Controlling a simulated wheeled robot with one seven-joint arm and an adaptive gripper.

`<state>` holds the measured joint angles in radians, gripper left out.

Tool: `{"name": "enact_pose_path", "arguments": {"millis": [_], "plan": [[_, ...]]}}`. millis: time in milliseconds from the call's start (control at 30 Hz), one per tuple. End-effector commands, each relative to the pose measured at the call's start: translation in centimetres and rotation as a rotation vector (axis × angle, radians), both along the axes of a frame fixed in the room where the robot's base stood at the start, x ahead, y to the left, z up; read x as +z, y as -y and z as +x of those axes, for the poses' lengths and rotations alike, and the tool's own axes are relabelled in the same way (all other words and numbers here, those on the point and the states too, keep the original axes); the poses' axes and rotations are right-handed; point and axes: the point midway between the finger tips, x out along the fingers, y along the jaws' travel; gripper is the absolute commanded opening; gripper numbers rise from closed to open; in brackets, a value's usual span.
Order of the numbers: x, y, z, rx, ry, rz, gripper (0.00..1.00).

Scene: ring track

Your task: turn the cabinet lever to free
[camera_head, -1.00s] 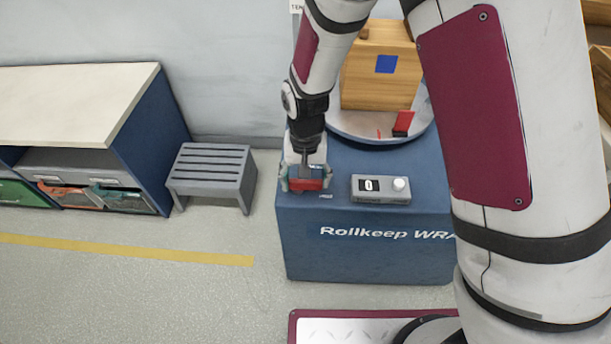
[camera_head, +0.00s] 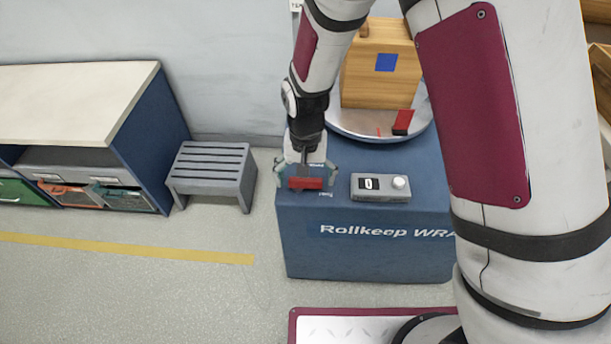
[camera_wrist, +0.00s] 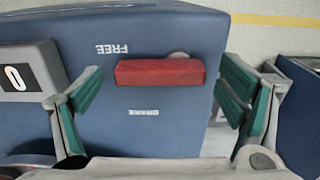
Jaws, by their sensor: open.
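The red lever (camera_head: 306,184) sits on top of the blue cabinet (camera_head: 365,262), near its front left corner. In the wrist view the lever (camera_wrist: 160,72) lies crosswise, with a grey round pivot partly showing behind its right part. Its left end is close to the FREE label (camera_wrist: 112,48); the BRAKE label (camera_wrist: 143,112) is on its other side, farther off. My gripper (camera_head: 306,174) is open above the lever. In the wrist view its green-padded fingers (camera_wrist: 165,82) stand apart from both lever ends, with gaps.
A grey control box (camera_head: 380,188) with a display and white knob sits just right of my gripper. Behind it a turntable (camera_head: 350,125) carries a wooden crate (camera_head: 380,70). A grey step stool (camera_head: 212,170) stands left of the cabinet.

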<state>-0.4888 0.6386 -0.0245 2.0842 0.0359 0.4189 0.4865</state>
Motion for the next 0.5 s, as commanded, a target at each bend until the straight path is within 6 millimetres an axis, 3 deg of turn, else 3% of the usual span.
{"name": "enact_pose_path", "arguments": {"millis": [167,500], "plan": [[1.5,-0.1,0.1,0.001,0.004,0.002,0.88],[8.1,-0.1,0.1,0.000,0.005,0.003,0.88]]}}
